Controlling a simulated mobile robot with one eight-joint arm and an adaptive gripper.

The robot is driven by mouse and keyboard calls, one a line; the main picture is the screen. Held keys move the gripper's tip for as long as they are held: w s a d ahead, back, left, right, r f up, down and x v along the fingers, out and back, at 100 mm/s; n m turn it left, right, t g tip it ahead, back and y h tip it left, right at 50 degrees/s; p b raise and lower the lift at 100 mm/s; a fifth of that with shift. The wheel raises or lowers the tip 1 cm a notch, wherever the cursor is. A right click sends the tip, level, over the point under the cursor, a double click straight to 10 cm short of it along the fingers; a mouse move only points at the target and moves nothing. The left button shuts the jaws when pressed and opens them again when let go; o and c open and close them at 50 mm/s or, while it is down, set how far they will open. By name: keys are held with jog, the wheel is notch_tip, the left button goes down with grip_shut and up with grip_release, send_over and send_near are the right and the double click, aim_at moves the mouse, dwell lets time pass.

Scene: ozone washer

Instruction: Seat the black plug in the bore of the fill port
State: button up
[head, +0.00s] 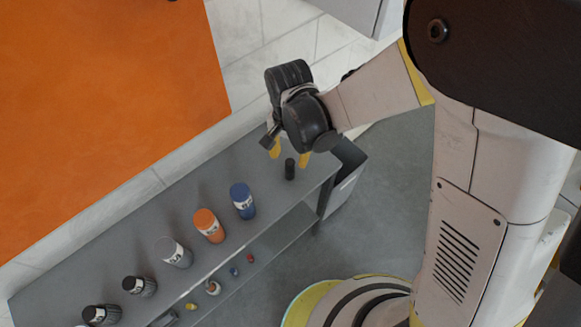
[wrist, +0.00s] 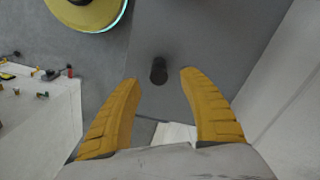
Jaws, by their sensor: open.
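The black plug (head: 290,169) is a small dark cylinder standing upright near the right end of the grey bench top (head: 262,172). In the wrist view the plug (wrist: 158,71) lies at and just beyond the gap between the two yellow fingertips. My gripper (head: 289,157) is open above the plug, its fingers pointing down. In the wrist view my gripper (wrist: 160,77) has clear space on both sides of the plug, and no contact shows. I cannot make out the fill port or its bore in either view.
Small coloured items lie on the shelf below. A large orange panel (head: 100,100) stands behind, with a pale tiled wall. Grey floor (head: 375,210) is clear at right.

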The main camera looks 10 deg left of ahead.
aim_at(290, 161)
notch_tip(290, 161, down, 4)
jog(key=shift+d+r+b, duration=0.1)
jog(key=shift+r+b, duration=0.15)
jog(key=shift+b, duration=0.35)
jog(key=shift+r, duration=0.1)
grip_shut()
jog(key=shift+r, duration=0.1)
notch_tip(290, 161, up, 4)
jog(key=p, duration=0.2)
jog(key=shift+r+p, duration=0.25)
jog(key=shift+p, duration=0.15)
jog(key=s+d+r+p, duration=0.1)
jog(key=d+r, duration=0.2)
jog(key=d, duration=0.2)
jog(key=s+d+r+p, duration=0.1)
jog(key=d+r+p, duration=0.1)
jog(key=d, duration=0.4)
jog(key=shift+s+d+r+p, duration=0.25)
jog(key=shift+r+p, duration=0.05)
jog(key=shift+r, duration=0.35)
